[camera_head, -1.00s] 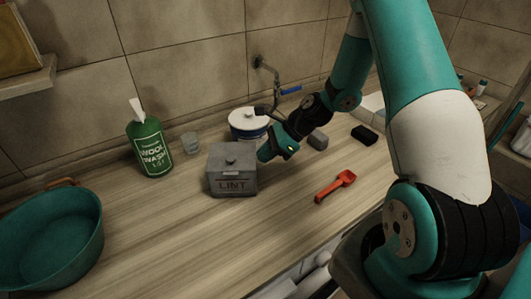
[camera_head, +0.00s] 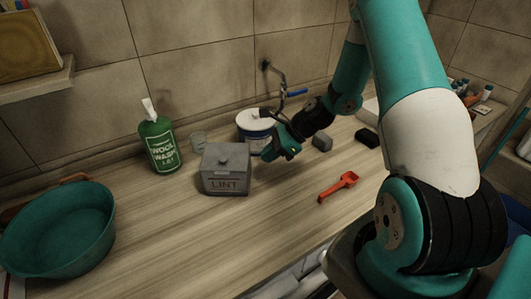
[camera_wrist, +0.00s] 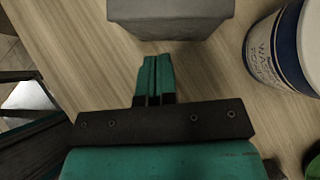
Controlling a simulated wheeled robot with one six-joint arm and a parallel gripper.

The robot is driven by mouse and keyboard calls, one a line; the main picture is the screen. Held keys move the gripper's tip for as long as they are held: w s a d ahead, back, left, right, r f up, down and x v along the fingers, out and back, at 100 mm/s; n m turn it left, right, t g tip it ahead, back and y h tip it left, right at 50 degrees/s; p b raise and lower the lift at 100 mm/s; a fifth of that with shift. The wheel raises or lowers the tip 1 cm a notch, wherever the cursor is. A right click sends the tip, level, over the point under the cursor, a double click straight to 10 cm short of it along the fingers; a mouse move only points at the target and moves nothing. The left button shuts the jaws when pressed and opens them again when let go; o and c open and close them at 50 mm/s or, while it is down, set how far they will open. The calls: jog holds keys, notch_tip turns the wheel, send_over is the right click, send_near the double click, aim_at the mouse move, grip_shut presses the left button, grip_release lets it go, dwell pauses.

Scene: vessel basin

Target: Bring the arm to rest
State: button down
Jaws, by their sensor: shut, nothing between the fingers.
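My gripper (camera_head: 293,152) is shut and empty, held above the wooden counter (camera_head: 190,228) just right of the grey LINT box (camera_head: 225,172). In the wrist view the closed fingers of my gripper (camera_wrist: 155,72) point toward the side of the grey box (camera_wrist: 170,15), with a strip of bare counter showing between them. My arm reaches in from the upper right, bent down over the counter.
A white tub (camera_head: 255,125) with a blue band stands behind my gripper. A red scoop (camera_head: 338,187), a grey block (camera_head: 322,141) and a black block (camera_head: 367,137) lie to the right. A green bottle (camera_head: 160,148), a glass (camera_head: 199,140) and a teal basin (camera_head: 58,230) are left. The front counter is clear.

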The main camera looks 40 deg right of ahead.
jog(key=b+v, duration=0.2)
jog(key=v, duration=0.8)
jog(key=shift+s+d+b, duration=0.2)
jog(key=shift+d+b, duration=0.15)
jog(key=shift+b, duration=0.05)
jog(key=s+a+r+n+g+h+b, duration=0.1)
jog(key=s+a+r+n+g, duration=0.2)
jog(key=a+n, duration=0.55)
jog(key=s+a+r+n+g+h+b, duration=0.1)
jog(key=s+a+r+n, duration=0.1)
jog(key=a+r+n, duration=0.6)
jog(key=s+a+n+h+b, duration=0.1)
jog(key=s+a+n, duration=1)
jog(key=s+n, duration=0.3)
jog(key=shift+f+h, duration=0.25)
jog(key=shift+h, duration=0.05)
jog(key=shift+s, duration=0.15)
